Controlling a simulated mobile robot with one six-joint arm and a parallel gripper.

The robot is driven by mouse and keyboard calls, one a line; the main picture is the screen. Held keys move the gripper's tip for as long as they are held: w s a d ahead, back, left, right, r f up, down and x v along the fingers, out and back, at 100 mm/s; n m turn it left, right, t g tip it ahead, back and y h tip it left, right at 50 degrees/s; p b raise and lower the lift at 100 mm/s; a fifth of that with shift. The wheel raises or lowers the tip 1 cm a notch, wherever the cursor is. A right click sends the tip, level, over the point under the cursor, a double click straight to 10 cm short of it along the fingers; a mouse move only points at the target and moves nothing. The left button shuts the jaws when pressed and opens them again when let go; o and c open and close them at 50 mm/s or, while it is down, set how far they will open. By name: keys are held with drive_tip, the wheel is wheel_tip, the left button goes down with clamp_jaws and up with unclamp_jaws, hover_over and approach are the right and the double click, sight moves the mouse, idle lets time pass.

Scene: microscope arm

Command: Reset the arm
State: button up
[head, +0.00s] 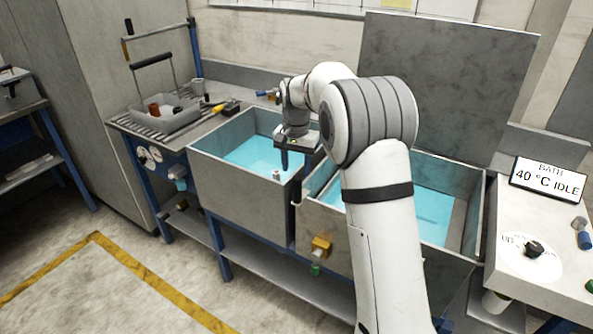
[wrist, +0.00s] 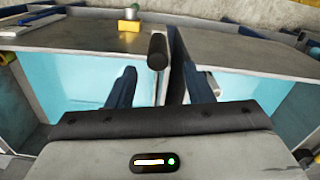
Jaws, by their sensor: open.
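My gripper (head: 296,164) hangs pointing down over the adjoining walls of two grey tanks, with my white arm reaching to it from the front right. In the wrist view its two dark blue fingers (wrist: 161,86) are spread apart with nothing held. A dark upright cylinder (wrist: 157,50) shows beyond the fingers, between them in the picture; I cannot tell its distance. The left tank (head: 238,183) and the right tank (head: 325,217) both hold light blue liquid. My arm hides part of the right tank.
A grey lid (head: 445,80) stands upright behind the right tank. A grey basket (head: 166,117) with a tall handle sits on the left bench. A display (head: 548,181) reads "BATH 40 °C IDLE" above a dial (head: 534,249). A yellow block (head: 321,246) is on the tank front.

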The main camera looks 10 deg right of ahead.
drive_tip(key=s+d+r+n+t, duration=0.1)
drive_tip(key=s+d+r, duration=0.25)
drive_tip(key=s, duration=0.55)
drive_tip(key=s+d+r+n+t, duration=0.1)
drive_tip(key=s+d+r+n, duration=0.1)
drive_tip(key=s+r, duration=0.5)
drive_tip(key=s+d+f+n, duration=0.1)
drive_tip(key=s+f, duration=0.2)
drive_tip(key=s, duration=0.6)
drive_tip(key=s+f+n+t, duration=0.1)
drive_tip(key=s+f, duration=0.1)
drive_tip(key=s, duration=0.8)
drive_tip(key=shift+s+d+f, duration=0.25)
drive_tip(key=shift+d+f, duration=0.1)
drive_tip(key=shift+f, duration=0.05)
drive_tip(key=shift+c, duration=0.6)
drive_tip(key=shift+c, duration=0.6)
